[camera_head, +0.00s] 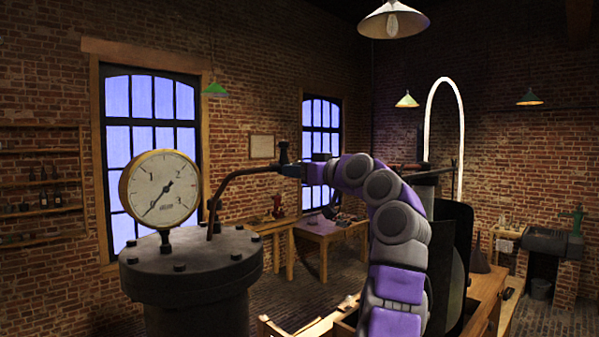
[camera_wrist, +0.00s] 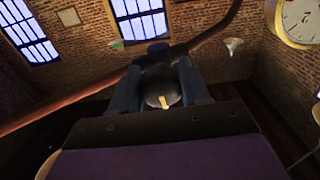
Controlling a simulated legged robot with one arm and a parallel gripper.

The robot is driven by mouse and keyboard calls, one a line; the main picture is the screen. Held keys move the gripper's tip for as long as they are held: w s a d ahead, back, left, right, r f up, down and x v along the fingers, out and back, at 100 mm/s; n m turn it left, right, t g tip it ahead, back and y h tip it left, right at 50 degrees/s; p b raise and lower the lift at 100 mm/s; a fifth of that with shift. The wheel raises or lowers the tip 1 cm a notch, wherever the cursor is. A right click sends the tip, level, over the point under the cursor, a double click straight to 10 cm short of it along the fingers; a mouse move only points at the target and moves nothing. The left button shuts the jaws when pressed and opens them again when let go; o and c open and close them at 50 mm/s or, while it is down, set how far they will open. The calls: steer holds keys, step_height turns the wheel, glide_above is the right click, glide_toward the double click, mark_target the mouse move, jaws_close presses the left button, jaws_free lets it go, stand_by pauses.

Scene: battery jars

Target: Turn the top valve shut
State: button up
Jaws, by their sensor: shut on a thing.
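The top valve (camera_head: 283,153) is a small dark fitting on the copper pipe (camera_head: 242,171), which rises from the lid of the iron vessel (camera_head: 195,270) and bends right. My gripper (camera_head: 297,171) is at the pipe's right end, against the valve. In the wrist view, the two blue-grey fingers of my gripper (camera_wrist: 159,72) are shut on either side of the valve's dark round body (camera_wrist: 160,88), which has a yellow mark facing the camera. The fingers partly hide the valve, and its turn angle cannot be told.
A round pressure gauge (camera_head: 161,190) stands on the vessel lid, left of the pipe, and also shows in the wrist view (camera_wrist: 301,18). A wooden bench (camera_head: 325,228) stands behind. A dark cylinder and a tall glowing arch (camera_head: 443,82) stand behind my arm at right.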

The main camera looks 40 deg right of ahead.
steer(key=shift+c, duration=0.6)
steer(key=shift+m+b, duration=0.35)
steer(key=shift+m, duration=0.35)
steer(key=o, duration=1)
steer(key=shift+d, duration=0.2)
